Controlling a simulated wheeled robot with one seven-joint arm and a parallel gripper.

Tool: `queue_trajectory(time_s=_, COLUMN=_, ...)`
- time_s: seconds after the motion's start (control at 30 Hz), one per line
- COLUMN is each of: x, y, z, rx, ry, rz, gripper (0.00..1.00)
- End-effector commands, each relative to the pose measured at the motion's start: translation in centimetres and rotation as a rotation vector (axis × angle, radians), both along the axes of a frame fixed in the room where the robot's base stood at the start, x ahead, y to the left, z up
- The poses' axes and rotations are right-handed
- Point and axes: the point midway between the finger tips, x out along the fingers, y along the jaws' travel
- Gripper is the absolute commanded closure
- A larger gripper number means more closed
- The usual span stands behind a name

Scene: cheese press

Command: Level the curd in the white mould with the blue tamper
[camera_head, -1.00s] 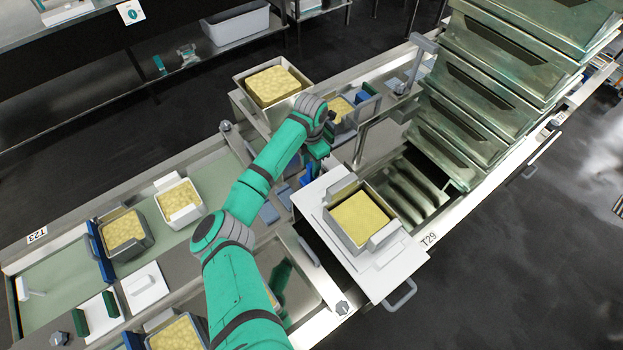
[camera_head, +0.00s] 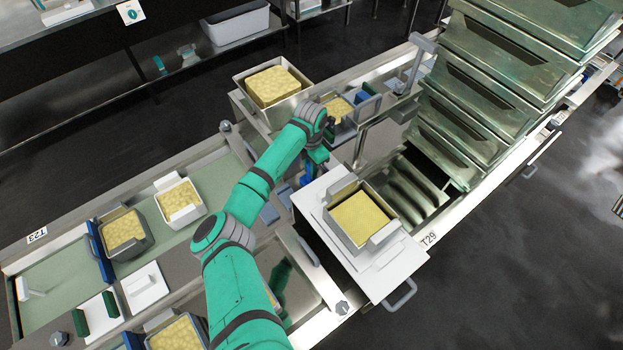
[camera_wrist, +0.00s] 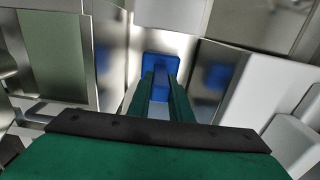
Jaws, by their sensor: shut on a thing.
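The blue tamper (camera_wrist: 160,63) is held between the two green fingers of my gripper (camera_wrist: 160,85) in the wrist view. In the head view a bit of its blue (camera_head: 306,171) shows beside my gripper (camera_head: 315,167), above the metal bench; my wrist hides most of it. A pale-walled mould (camera_head: 178,183) filled with yellow curd stands on the green bench top at the left.
A grey mould with curd (camera_head: 124,232) stands at the left. A steel tray of curd (camera_head: 273,86) and a small curd box (camera_head: 339,109) stand behind my gripper. Stacked metal trays (camera_head: 500,90) rise at the right. The white board (camera_head: 393,265) has bare room in front.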

Motion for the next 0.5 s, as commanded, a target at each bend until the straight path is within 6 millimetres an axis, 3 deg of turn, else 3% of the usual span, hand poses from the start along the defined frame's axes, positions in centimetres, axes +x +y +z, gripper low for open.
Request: queue_trajectory(time_s=0.5, x=0.0, y=0.0, z=2.7, rx=0.001, ry=-0.001, rz=-0.001, gripper=1.00)
